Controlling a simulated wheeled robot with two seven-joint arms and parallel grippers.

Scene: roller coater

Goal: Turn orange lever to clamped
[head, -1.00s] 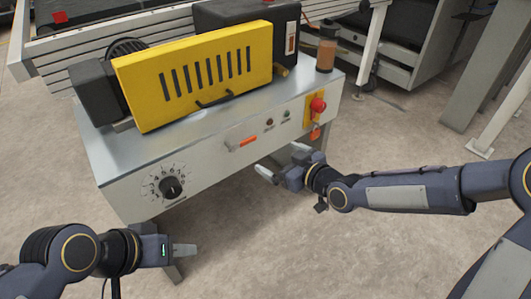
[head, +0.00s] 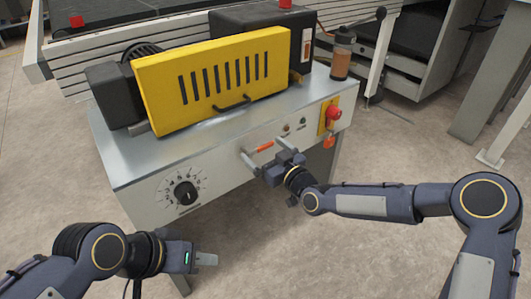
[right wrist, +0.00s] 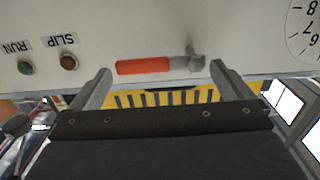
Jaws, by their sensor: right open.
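The orange lever (head: 265,147) is on the front panel of the roller coater (head: 230,172), right of the black dial. In the right wrist view the orange lever (right wrist: 143,66) lies lengthwise across the picture, with its grey pivot end (right wrist: 190,62) to the right. My right gripper (head: 264,156) is open in front of the lever. In the right wrist view its fingers (right wrist: 160,85) stand on either side of the lever, one past each end. I cannot tell whether they touch the panel. My left gripper (head: 206,258) is low at the left, away from the panel; its opening is unclear.
The black dial (head: 186,193) is on the panel's left. The red emergency stop (head: 334,113) and small indicator lights (head: 303,121) are on its right. A yellow guard (head: 215,82) and a bottle (head: 341,62) are on top. The floor in front is clear.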

